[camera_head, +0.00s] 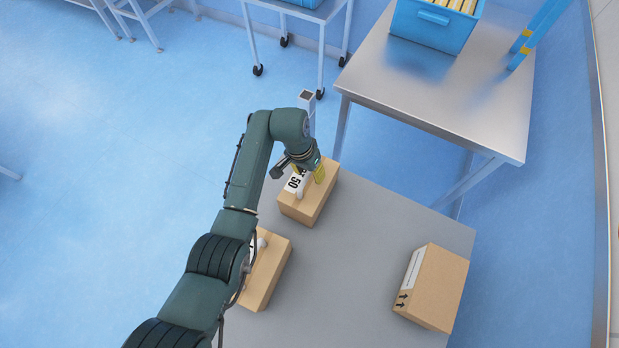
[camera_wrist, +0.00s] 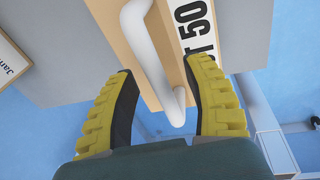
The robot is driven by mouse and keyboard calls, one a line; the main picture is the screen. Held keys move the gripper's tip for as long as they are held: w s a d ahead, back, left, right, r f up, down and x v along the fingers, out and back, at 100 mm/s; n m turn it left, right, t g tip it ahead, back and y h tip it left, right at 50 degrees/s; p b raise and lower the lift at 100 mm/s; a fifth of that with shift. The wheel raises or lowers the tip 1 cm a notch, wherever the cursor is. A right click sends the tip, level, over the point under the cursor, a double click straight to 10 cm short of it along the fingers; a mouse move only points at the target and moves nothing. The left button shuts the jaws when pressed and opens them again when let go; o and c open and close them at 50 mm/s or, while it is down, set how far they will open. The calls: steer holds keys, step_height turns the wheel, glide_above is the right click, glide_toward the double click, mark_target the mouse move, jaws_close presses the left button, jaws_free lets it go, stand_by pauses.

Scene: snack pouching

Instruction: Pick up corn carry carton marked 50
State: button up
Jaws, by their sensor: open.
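The carton marked 50 (camera_head: 309,207) is a tan box on the grey table, with a white handle on top and a white label reading "50". In the wrist view the carton (camera_wrist: 128,32) shows with its white handle (camera_wrist: 150,50) and the label (camera_wrist: 197,30) beside it. My gripper (camera_head: 307,171) is over the carton's far end. In the wrist view my gripper (camera_wrist: 166,110) is open, with one yellow-and-black finger on each side of the handle's end.
A second tan carton with a handle (camera_head: 268,273) stands nearer on the table (camera_head: 355,270), partly behind my arm. A larger cardboard box (camera_head: 437,288) is at the right. A metal table (camera_head: 440,90) with a blue crate (camera_head: 430,27) stands beyond. The table between the boxes is clear.

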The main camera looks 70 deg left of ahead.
steer(key=shift+r, duration=0.1)
jaws_close()
steer(key=shift+r, duration=0.1)
